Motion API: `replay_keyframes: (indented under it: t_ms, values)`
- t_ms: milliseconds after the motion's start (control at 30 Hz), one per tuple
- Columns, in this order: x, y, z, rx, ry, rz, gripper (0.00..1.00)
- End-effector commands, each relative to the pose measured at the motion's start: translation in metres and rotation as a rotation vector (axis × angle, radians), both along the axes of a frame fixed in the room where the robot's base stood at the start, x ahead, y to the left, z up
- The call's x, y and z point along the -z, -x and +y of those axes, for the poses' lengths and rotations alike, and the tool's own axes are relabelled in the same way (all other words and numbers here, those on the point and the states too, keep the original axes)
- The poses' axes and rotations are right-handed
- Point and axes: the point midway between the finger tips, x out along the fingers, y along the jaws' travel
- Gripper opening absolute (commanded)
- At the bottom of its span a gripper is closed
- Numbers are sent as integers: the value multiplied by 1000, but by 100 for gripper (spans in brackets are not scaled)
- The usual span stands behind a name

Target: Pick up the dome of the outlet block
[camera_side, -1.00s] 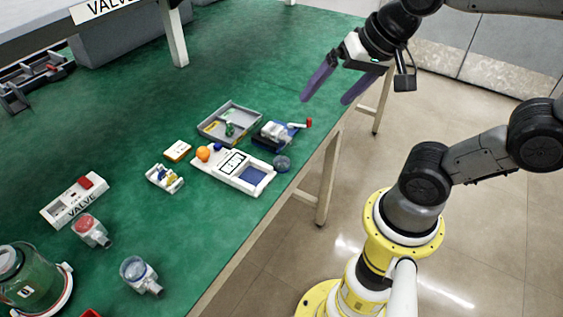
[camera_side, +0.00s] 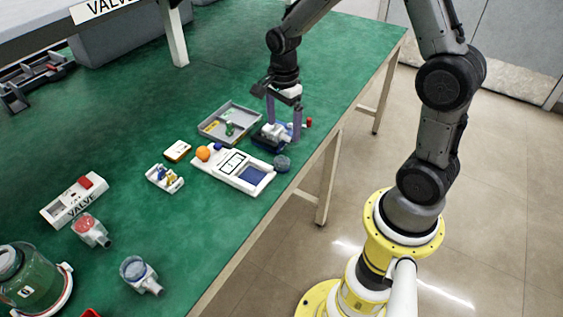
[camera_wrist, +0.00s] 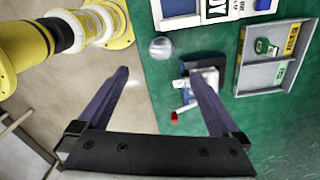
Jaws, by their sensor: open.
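A small clear grey dome (camera_side: 282,162) lies on the green bench near its right edge; it also shows in the wrist view (camera_wrist: 161,47), beyond the fingertips. A white and blue block (camera_side: 274,132) with a red-ended handle stands behind it; in the wrist view this block (camera_wrist: 207,78) is partly hidden by the right finger. I cannot tell which part belongs to the outlet block. My gripper (camera_side: 284,130) points down over the white and blue block, its fingers apart. In the wrist view, my gripper (camera_wrist: 158,72) is open with nothing held between the fingers.
A white device with a screen (camera_side: 234,168) and an orange ball (camera_side: 203,153) stand left of the dome. A grey tray (camera_side: 213,127) holds a small green part. The bench edge is close on the right. Other pump parts lie at the front left.

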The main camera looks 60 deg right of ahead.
Motion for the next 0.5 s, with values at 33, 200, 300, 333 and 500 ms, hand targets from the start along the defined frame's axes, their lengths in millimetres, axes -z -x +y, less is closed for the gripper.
replay_keyframes:
  t_ms: [33, 200, 300, 333, 500]
  values:
    - [12, 2, 1, -1, -2, 7, 100]
    - [42, 1, 0, -2, -1, 5, 100]
    - [54, 1, 1, -2, -1, 3, 100]
    - [57, 1, 0, -2, -1, 2, 100]
    - [66, 0, 0, -2, 0, 1, 100]
